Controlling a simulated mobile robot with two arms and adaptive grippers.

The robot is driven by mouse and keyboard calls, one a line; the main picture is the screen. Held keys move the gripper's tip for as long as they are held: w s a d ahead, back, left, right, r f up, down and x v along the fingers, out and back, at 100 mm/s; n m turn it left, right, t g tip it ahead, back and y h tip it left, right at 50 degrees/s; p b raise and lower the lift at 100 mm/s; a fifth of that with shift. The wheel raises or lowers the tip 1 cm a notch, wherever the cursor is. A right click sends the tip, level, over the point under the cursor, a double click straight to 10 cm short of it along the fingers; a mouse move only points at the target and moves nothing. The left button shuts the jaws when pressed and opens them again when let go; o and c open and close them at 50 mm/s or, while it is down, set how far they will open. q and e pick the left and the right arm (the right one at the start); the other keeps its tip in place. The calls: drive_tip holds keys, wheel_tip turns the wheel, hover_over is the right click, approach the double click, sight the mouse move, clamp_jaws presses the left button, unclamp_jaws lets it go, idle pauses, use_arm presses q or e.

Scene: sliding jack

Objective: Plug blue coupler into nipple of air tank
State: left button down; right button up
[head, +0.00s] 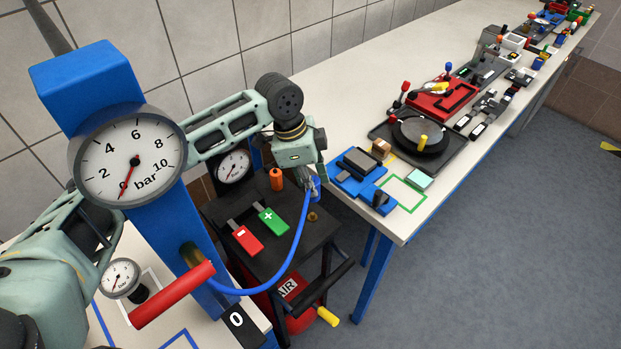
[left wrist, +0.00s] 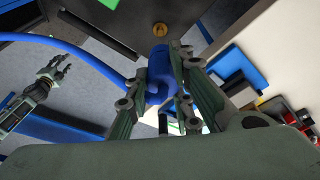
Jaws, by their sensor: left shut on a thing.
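My left gripper (head: 314,190) is shut on the blue coupler (left wrist: 158,75), which sits between its fingers in the left wrist view. A blue hose (head: 297,250) runs from the coupler down and left to the blue gauge post. The brass nipple (head: 312,217) is on the dark top of the air tank cart, just below the gripper; it also shows in the left wrist view (left wrist: 160,29), beyond the coupler's end and apart from it. The red air tank (head: 298,322) is partly hidden under the cart top. My right gripper (left wrist: 57,72) shows open and empty in the left wrist view.
The cart top carries a red minus key (head: 247,240), a green plus key (head: 271,219), an orange knob (head: 276,180) and a gauge (head: 234,167). The blue post with a large gauge (head: 128,155) stands at left. A white table (head: 350,95) with devices lies at right.

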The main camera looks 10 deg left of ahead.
use_arm(q)
drive_tip(key=shift+r, duration=0.1)
drive_tip(key=shift+r+p, duration=0.1)
drive_tip(key=shift+p, duration=0.55)
drive_tip(key=shift+f+b, duration=1.15)
drive_tip(key=shift+f, duration=1.9)
drive_tip(key=shift+p, duration=0.45)
drive_tip(key=shift+p, duration=0.55)
